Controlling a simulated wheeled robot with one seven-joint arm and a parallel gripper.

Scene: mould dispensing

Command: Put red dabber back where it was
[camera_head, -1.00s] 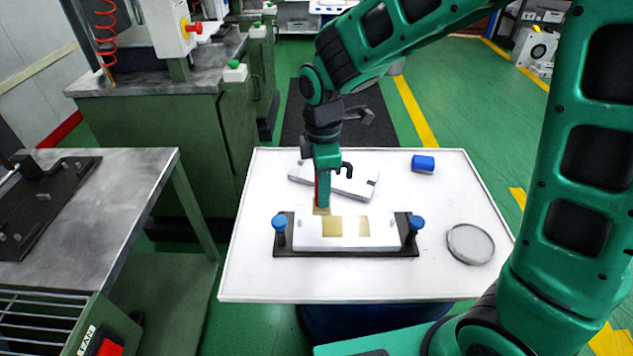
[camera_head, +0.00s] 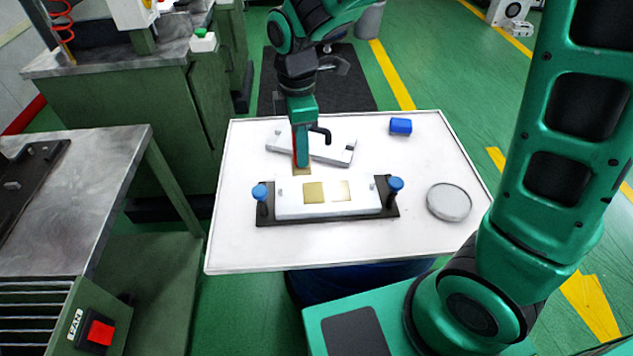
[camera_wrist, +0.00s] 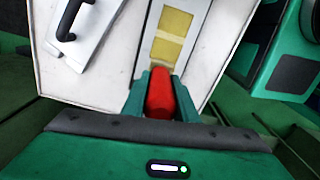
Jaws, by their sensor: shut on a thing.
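My gripper (camera_head: 302,160) is shut on the red dabber (camera_wrist: 159,95), held upright between the two green fingers. In the head view only a thin red strip of the dabber shows beside the fingers, with a tan end below. The end appears close to the back edge of the white mould block (camera_head: 290,210); whether it touches anything cannot be told. The block lies on a black base with a blue knob at each end. Two gold patches (camera_head: 315,193) show on its top, the right one paler. The wrist view also shows these patches (camera_wrist: 174,22).
A second white plate with a black handle (camera_head: 335,152) lies behind the mould. A blue cylinder (camera_head: 400,126) lies at the back right, and a round grey dish (camera_head: 449,202) at the right. The left and front of the white table (camera_head: 235,250) are clear.

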